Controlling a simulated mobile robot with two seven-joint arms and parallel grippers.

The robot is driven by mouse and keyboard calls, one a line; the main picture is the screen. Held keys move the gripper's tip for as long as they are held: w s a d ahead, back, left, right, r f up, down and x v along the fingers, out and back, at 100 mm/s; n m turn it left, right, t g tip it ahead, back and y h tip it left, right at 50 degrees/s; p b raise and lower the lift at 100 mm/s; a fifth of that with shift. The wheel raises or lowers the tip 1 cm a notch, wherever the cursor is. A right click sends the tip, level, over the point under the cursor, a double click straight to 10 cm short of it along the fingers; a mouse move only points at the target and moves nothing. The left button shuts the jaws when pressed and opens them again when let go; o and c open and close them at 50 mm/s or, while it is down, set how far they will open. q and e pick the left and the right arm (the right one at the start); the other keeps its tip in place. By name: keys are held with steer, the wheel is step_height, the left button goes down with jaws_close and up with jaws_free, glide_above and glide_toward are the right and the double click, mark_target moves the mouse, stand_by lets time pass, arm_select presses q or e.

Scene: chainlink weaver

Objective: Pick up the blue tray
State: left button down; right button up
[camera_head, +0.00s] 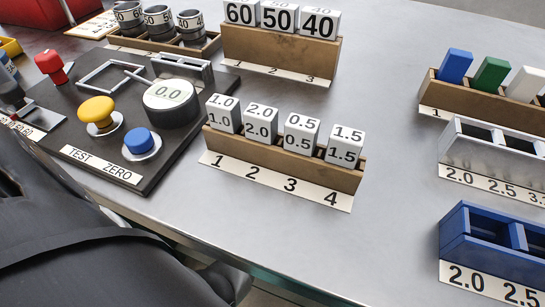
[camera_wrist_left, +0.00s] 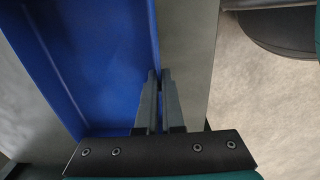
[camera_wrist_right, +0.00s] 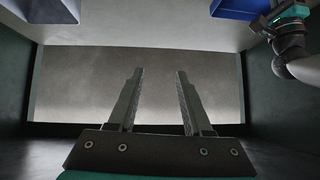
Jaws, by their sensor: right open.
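The blue tray (camera_wrist_left: 95,60) fills the upper left of the left wrist view, showing a flat blue floor and a straight raised wall. My left gripper (camera_wrist_left: 158,76) has its fingers close together, one on each side of that wall, closed on it. The blue tray (camera_wrist_right: 238,8) also shows at the top edge of the right wrist view, with my left gripper beside it. My right gripper (camera_wrist_right: 158,72) is open and empty over a bare grey surface. Neither gripper shows in the head view.
In the head view a blue divided bin (camera_head: 495,262) stands at lower right, below a grey bin (camera_head: 460,155) and a wooden rack (camera_head: 430,95). Wooden racks of white blocks and a black test panel (camera_head: 175,140) stand left. The middle of the table is clear.

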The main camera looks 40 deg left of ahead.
arm_select(q)
step_height(320, 180, up, 4)
steer(key=p, duration=0.3)
steer(key=shift+r, duration=0.25)
steer(key=shift+r+p, duration=0.25)
steer(key=shift+p, duration=0.1)
steer(key=shift+r+p, duration=0.6)
steer(key=shift+r, duration=0.2)
arm_select(e)
steer(key=s+d+f+g+h, duration=0.2)
steer(key=s+d+f+g, duration=0.2)
steer(key=d+g, duration=0.1)
steer(key=shift+s+d+f+m+g+h, duration=0.25)
steer(key=shift+s+d+m+g+h, duration=0.05)
steer(key=shift+s, duration=0.05)
arm_select(q)
steer(key=shift+s, duration=0.15)
arm_select(e)
steer(key=shift+s, duration=0.15)
